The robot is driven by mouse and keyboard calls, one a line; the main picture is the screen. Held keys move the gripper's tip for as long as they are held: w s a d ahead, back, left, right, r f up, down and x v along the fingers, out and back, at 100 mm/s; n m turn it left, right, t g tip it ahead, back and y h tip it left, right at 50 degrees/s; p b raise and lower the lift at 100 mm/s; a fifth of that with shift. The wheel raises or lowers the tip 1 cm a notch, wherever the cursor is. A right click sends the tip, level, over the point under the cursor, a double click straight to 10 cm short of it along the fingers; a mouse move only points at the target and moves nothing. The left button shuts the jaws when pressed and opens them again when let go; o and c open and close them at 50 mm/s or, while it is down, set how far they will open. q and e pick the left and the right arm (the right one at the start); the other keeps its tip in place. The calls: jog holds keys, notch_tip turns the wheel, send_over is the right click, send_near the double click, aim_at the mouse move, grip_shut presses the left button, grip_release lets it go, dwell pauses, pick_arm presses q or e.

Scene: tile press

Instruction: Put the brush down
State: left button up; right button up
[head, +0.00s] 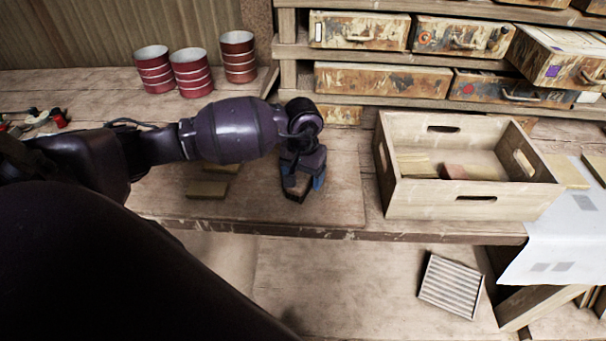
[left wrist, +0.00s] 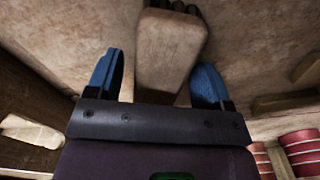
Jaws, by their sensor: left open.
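The brush (left wrist: 170,48) is a pale wooden block with dark bristles at its far end in the left wrist view. It lies on or just above the worktable (head: 340,205); I cannot tell if it touches. My left gripper (head: 304,186) points down over the table near its front edge in the head view. Its blue fingers are open in the left wrist view (left wrist: 159,62), one on each side of the brush, with gaps showing. In the head view the brush is mostly hidden by the gripper. My right gripper is in neither view.
A wooden crate (head: 400,198) with several flat pieces inside stands right of my gripper. Two small tan blocks (head: 207,189) lie to its left. Red cups (head: 191,74) stand at the back left. Drawers (head: 382,79) line the back. White paper (head: 560,232) hangs over the right edge.

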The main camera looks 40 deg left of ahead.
pick_arm(q)
notch_tip(320, 180, up, 12)
jog(key=shift+r, duration=0.15)
dwell(0.5)
